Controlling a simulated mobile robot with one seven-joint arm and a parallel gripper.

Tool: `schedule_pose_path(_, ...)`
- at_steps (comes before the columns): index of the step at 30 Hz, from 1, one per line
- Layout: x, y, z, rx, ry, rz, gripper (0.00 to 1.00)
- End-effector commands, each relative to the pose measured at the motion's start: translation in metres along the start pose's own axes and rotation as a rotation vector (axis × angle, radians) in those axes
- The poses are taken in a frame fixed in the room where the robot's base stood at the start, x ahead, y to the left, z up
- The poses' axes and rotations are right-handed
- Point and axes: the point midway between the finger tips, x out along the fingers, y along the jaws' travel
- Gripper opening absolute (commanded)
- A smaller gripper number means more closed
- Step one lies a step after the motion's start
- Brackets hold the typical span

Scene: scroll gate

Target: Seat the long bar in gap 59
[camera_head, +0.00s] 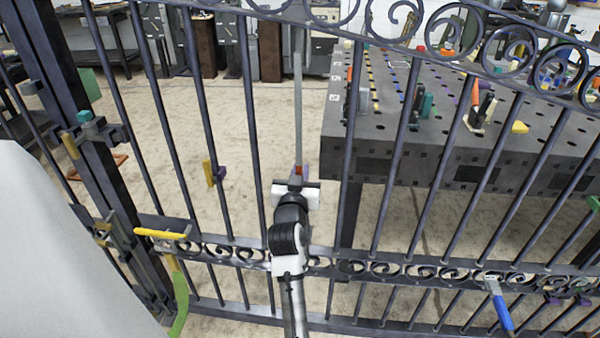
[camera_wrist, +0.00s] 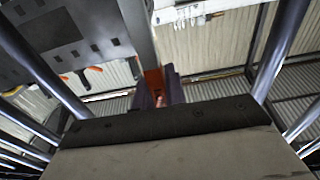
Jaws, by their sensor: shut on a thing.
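The long bar (camera_head: 298,100) is slim and grey and stands nearly upright in the head view. It also shows in the wrist view (camera_wrist: 139,35), running up and away from my gripper. My gripper (camera_head: 299,172) is shut on its lower end, where a red-orange part shows between the purple fingers (camera_wrist: 157,88). The dark iron gate (camera_head: 251,130) has a wide space between two uprights, and in the head view the bar appears inside that space. Its top overlaps the area just below the upper scroll rail. I cannot tell whether it touches. No gap number is readable.
The lower scroll rail (camera_head: 420,270) crosses behind or under my arm. A dark perforated table (camera_head: 440,150) with tools stands beyond the gate at right. Clamps with yellow (camera_head: 160,234), green and blue (camera_head: 500,312) handles sit on the gate. Bare floor shows left of the table.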

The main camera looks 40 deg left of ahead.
Motion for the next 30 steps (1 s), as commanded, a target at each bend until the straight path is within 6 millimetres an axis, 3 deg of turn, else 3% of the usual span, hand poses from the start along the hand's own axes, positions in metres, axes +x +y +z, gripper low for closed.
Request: schedule_pose_path(30, 0.012, 0.001, -0.004, 0.002, -0.017, 0.000, 0.00)
